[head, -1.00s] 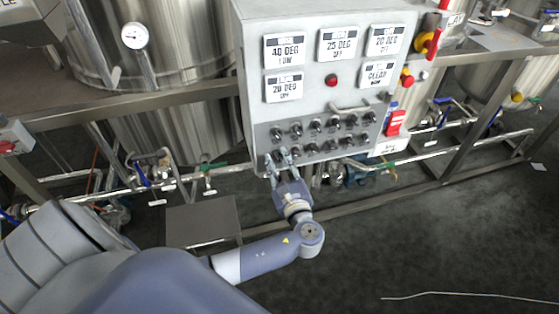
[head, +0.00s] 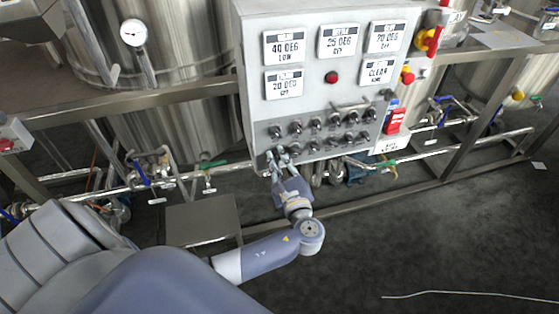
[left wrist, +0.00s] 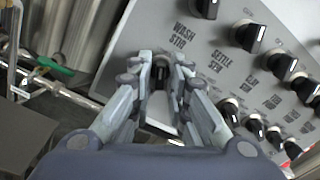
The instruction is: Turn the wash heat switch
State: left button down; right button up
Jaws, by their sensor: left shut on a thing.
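The grey control panel (head: 250,80) carries two rows of black switches on its lower face. My left gripper (head: 279,157) is at the left end of the lower row, and its fingers are shut on the wash heat switch there. In the left wrist view the fingers (left wrist: 160,85) close from both sides on this black switch (left wrist: 160,72). The fingers partly hide it, and its own label cannot be read. The label "WASH STIR" is printed just above it, below a switch (left wrist: 206,6) of the upper row. My right gripper is not in view.
Other switches stand close to the right, such as one in the left wrist view (left wrist: 229,108). Above are several displays, one reading 40 DEG LOW (head: 284,47), and a red button (head: 331,78). Steel pipes (head: 120,188) run below. Open floor (head: 420,250) lies front right.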

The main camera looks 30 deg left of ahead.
pick_arm(q)
jog(key=n+b, duration=0.2)
jog(key=n, duration=0.2)
jog(key=shift+f, duration=0.15)
jog(key=shift+n+b, duration=0.8)
jog(key=shift+n, duration=0.5)
jog(key=c, duration=1.7)
grip_release()
jog(key=shift+s+d, duration=0.1)
jog(key=shift+s+d, duration=0.2)
jog(key=shift+d, duration=0.05)
jog(key=v, duration=1.1)
jog(key=shift+s+r, duration=0.1)
jog(key=shift+r, duration=0.1)
jog(key=shift+f, duration=0.1)
